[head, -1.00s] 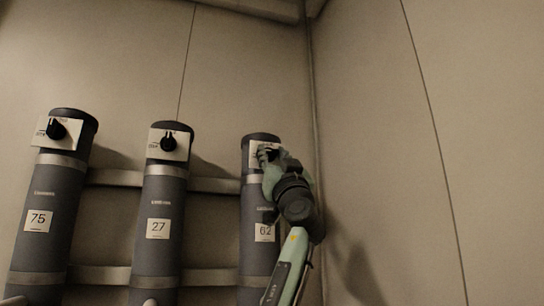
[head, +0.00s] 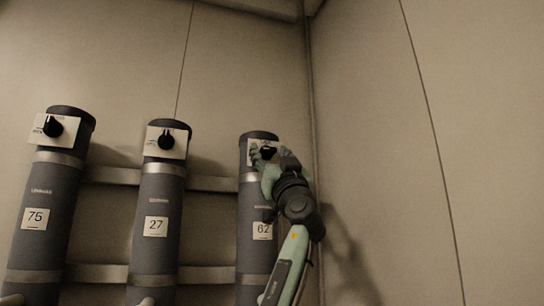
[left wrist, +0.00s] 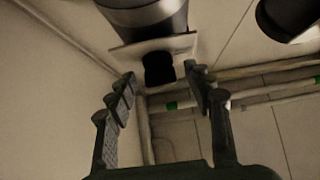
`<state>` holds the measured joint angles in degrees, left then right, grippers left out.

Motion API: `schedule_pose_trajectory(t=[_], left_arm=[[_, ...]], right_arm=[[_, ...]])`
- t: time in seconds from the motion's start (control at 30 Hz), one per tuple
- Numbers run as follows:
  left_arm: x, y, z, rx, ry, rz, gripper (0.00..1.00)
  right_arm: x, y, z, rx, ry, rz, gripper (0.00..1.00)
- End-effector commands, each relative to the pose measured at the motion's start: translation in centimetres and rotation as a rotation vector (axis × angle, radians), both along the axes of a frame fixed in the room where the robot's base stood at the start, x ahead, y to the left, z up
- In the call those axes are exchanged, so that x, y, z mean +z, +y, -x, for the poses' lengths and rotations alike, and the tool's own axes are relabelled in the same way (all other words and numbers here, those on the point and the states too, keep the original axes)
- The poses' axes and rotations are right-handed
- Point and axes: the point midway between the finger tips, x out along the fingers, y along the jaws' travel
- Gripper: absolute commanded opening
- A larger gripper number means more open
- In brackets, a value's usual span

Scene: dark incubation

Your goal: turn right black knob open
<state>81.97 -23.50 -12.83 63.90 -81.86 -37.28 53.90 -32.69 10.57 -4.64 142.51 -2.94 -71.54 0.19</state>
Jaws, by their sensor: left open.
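The right black knob (head: 268,150) sits on a white plate near the top of the right grey cylinder (head: 252,205), labelled 62. In the left wrist view the knob (left wrist: 158,68) shows as a dark block on its pale plate (left wrist: 125,53). My left gripper (head: 263,157) is at this knob and partly covers it and the plate. In the left wrist view my left gripper (left wrist: 160,76) is open, with one finger on each side of the knob and visible gaps between. Whether a fingertip touches it I cannot tell. My right gripper is not in view.
Two similar cylinders stand left: the middle one (head: 158,205), labelled 27, with a black knob (head: 166,141), and the left one (head: 50,195), labelled 75, with its knob (head: 53,127). Horizontal rails (head: 212,184) run behind them. The wall corner is close right of my left arm.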

Motion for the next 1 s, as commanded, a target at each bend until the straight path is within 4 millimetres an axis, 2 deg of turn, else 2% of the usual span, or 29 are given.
schedule_pose_trajectory(t=[0.17,0.6,0.77,1.0], left_arm=[[-1.2,-0.3,1.0,0.000,0.000,0.000,0.52],[-7.3,-2.3,6.8,-0.002,0.002,0.001,0.52],[-8.3,-2.7,7.8,0.000,0.002,0.001,0.52],[-8.5,-2.8,8.1,0.000,0.000,0.000,0.52]], right_arm=[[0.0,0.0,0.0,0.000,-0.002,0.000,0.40],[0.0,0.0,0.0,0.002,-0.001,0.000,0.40],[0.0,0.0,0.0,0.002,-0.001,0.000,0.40],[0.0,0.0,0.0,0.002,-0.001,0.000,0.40]])
